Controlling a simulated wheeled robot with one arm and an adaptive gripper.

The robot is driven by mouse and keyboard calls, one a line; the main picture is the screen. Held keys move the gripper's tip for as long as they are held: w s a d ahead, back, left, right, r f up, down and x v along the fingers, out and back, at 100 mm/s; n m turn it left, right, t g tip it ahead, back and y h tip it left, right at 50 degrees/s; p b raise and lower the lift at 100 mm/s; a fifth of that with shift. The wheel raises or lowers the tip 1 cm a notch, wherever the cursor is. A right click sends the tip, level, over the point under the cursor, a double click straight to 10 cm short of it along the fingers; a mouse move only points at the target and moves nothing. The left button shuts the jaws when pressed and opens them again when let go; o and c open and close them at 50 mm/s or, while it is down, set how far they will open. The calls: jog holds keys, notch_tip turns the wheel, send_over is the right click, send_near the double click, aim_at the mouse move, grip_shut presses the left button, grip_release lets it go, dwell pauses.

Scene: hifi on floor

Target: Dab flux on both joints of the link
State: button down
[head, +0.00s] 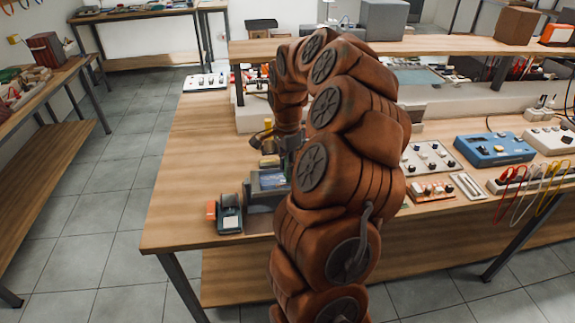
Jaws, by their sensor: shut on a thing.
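My brown arm reaches down over the bench, and my gripper (288,158) is at its end, mostly hidden behind the arm. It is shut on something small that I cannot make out. Just below and left of it is a blue-green board (270,181) on a grey stand (262,205). The link and its two joints are too small or hidden to see. A yellow and dark item (264,137) stands close to the left of my wrist. I cannot tell whether the gripper touches the board.
A dark device with an orange part (229,215) stands at the bench's front left corner. A blue box (494,149), small panels and coloured leads (548,180) fill the right. The left bench top (190,150) is clear. A raised shelf (440,48) runs behind.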

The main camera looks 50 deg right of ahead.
jog(key=shift+f+b, duration=0.4)
jog(key=shift+b, duration=0.1)
dwell(0.7)
jog(key=shift+f+b, duration=0.1)
jog(key=shift+b, duration=0.45)
dwell(2.2)
jog(key=shift+r, duration=2.35)
